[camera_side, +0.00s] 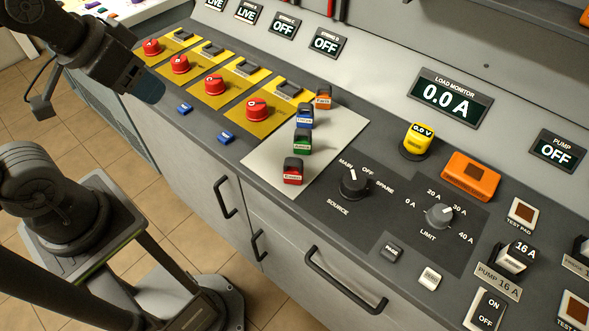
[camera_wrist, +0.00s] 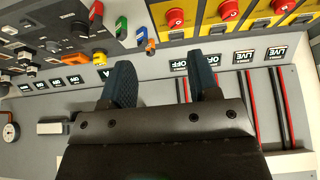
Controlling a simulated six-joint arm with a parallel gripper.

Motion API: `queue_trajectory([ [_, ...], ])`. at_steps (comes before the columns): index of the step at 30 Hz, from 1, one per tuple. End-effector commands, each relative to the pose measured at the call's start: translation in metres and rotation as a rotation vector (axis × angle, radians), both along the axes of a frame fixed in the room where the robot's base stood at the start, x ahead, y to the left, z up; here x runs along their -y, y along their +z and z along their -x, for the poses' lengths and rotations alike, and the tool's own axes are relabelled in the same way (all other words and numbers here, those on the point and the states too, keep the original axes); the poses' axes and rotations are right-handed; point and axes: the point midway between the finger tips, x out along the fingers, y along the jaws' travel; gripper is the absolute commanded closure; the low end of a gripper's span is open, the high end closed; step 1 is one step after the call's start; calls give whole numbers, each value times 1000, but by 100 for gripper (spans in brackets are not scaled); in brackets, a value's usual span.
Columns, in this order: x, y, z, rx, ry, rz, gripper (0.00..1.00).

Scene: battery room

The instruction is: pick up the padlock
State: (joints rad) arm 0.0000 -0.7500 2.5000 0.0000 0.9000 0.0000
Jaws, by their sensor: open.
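Several labelled padlocks stand in a row on a light grey plate (camera_side: 262,162) on the console: orange (camera_side: 323,98), blue (camera_side: 304,116), green (camera_side: 302,141) and red (camera_side: 293,171). The wrist view also shows the red (camera_wrist: 96,12), green (camera_wrist: 121,27), blue (camera_wrist: 142,34) and orange (camera_wrist: 150,46) ones, above and left of my fingers. Which padlock the task means cannot be told. My gripper (camera_side: 150,90) is at the upper left of the side view, apart from the padlocks. In the wrist view my gripper (camera_wrist: 163,76) is open, with nothing between its fingers.
Red knobs (camera_side: 257,110) on yellow panels stand between my gripper and the padlocks. Two small blue tags (camera_side: 226,138) lie in front of them. A rotary switch (camera_side: 353,183), a yellow meter (camera_side: 418,141) and an orange case (camera_side: 470,177) are to the right.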

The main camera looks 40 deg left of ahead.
Motion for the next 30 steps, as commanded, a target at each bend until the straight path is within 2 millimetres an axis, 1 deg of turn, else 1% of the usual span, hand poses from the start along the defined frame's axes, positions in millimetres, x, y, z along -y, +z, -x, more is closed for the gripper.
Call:
queue_trajectory([
  [8, 1, 1, -1, -4, -8, -2, 47],
  [11, 5, 3, -10, -29, -52, -14, 47],
  [14, 16, 6, -27, -80, -147, -40, 47],
  [18, 42, 5, -61, -170, -332, -89, 47],
  [22, 71, -4, -92, -250, -511, -136, 47],
  [26, 105, -23, -119, -326, -690, -180, 47],
  [27, 116, -31, -126, -348, -740, -192, 47],
  [30, 139, -48, -139, -394, -849, -217, 47],
])
